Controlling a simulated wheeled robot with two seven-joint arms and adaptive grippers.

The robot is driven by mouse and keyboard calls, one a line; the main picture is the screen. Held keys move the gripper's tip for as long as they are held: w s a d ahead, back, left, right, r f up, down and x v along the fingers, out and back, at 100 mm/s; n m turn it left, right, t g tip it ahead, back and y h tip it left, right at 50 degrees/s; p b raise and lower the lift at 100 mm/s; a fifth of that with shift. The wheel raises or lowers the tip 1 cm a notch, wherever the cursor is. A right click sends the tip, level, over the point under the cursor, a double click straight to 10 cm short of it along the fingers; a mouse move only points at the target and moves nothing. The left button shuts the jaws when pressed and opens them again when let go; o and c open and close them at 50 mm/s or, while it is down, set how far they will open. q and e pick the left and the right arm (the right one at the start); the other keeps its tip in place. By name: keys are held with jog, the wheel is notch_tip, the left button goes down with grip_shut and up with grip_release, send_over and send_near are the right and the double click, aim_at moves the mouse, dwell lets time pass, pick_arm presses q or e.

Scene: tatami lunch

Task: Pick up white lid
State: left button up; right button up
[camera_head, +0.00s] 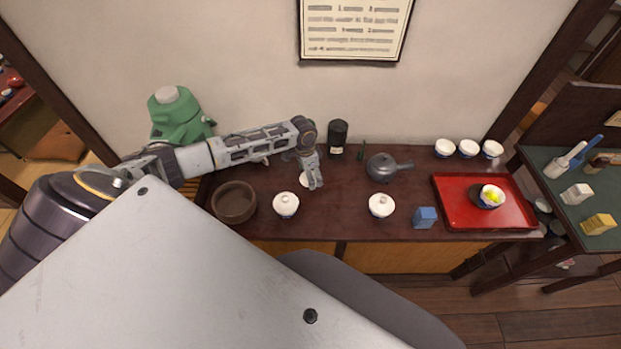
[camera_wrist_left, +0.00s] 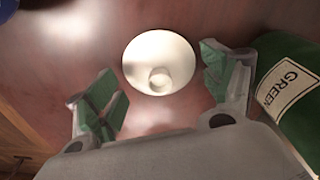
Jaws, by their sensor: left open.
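A white round lid with a small knob (camera_wrist_left: 160,62) lies on the dark red-brown counter, between and just beyond my open fingertips in the left wrist view. In the head view the white lid (camera_head: 305,179) is partly hidden by my left gripper (camera_head: 314,184), which hangs low over the counter beside it. My left gripper (camera_wrist_left: 157,88) is open with green pads and holds nothing. My right gripper is not in view.
A green canister labelled GREEN (camera_wrist_left: 292,95) stands close to my right-hand finger in the wrist view. A brown bowl (camera_head: 234,203), a dark canister (camera_head: 338,138), a grey teapot (camera_head: 382,167), a blue box (camera_head: 425,217) and a red tray (camera_head: 457,212) are also on the counter.

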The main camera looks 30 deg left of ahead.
pick_arm(q)
jog(key=shift+s, duration=0.1)
jog(key=c, duration=1.3)
